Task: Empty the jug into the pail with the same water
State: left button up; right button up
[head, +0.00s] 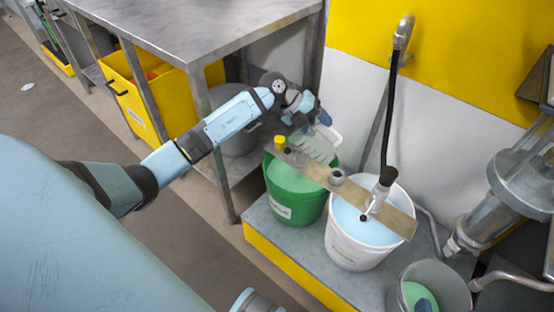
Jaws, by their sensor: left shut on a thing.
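My left gripper (312,112) is shut on a pale grey-green jug (318,148), near its light handle. The jug hangs over the back of the green pail (292,207), behind the board, and looks tilted. I cannot tell how much water it holds or whether any is pouring. The green pail holds pale green water (290,178). To its right the white pail (358,252) holds light blue water (362,226). A grey metal pail (453,284) at the bottom right holds green water and a dark blue item. My right gripper is not in view.
A wooden board (312,170) with a yellow cap (279,142) and grey collars lies across the green and white pails. A black hose (390,115) drops to a fitting over the white pail. A steel table (190,30) stands left; metal machinery (510,195) stands right.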

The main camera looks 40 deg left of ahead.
pick_arm(q)
jog(key=p, duration=0.1)
jog(key=d+y+p, duration=0.1)
jog(key=p, duration=0.1)
jog(key=shift+w+r+g, duration=0.15)
jog(key=shift+w+g, duration=0.1)
jog(key=shift+g, duration=0.05)
jog(key=shift+w+d+r+y+p, duration=0.2)
jog(key=shift+d+y+p, duration=0.3)
jog(key=shift+p, duration=0.75)
jog(key=w+d+f+g+y+p, duration=0.3)
jog(key=d+f+y, duration=0.1)
jog(key=d+y, duration=0.2)
jog(key=shift+w+d+f+g+y, duration=0.2)
jog(key=shift+d+f+g+y, duration=0.1)
jog(key=shift+f+y, duration=0.1)
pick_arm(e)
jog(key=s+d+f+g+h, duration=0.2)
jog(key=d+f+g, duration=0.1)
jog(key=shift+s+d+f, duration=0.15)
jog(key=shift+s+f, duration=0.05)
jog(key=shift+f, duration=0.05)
pick_arm(q)
jog(key=shift+r, duration=0.1)
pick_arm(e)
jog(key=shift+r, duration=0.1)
